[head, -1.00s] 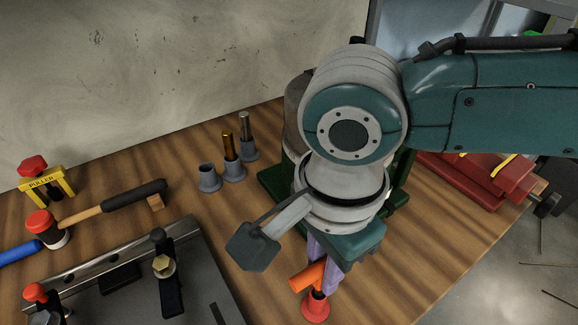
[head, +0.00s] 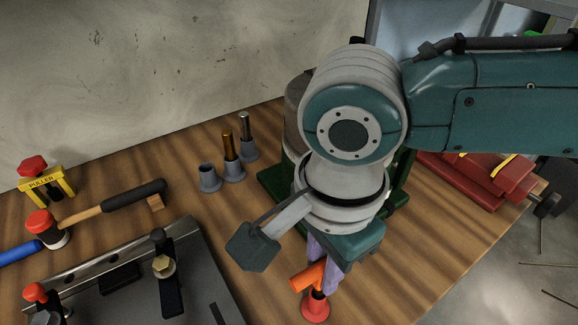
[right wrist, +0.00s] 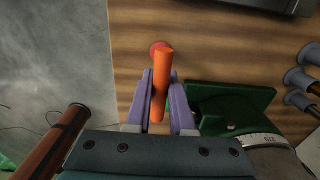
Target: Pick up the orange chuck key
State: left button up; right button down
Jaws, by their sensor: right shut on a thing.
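The orange chuck key (head: 307,276) is near the bottom middle of the head view, its lower end at a red-orange stand (head: 315,309) on the bench. In the right wrist view, the orange bar of the key (right wrist: 161,85) lies between the two purple fingers. My right gripper (head: 322,272) is shut on the chuck key; it also shows in the right wrist view (right wrist: 160,100). I cannot tell whether the key's lower end is still inside the stand. My left gripper is not in view.
A green-based machine (head: 272,184) stands right behind my right arm. Grey holders (head: 209,180), two with pins, stand to the left. A hammer (head: 130,202), a yellow puller (head: 45,185) and a dark plate with clamps (head: 205,265) lie farther left.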

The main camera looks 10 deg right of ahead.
notch_tip(320, 180, up, 20)
jog(key=p, duration=0.2)
dwell(0.4)
jog(key=c, duration=1.3)
grip_release()
grip_shut()
jog(key=shift+a+f, duration=0.1)
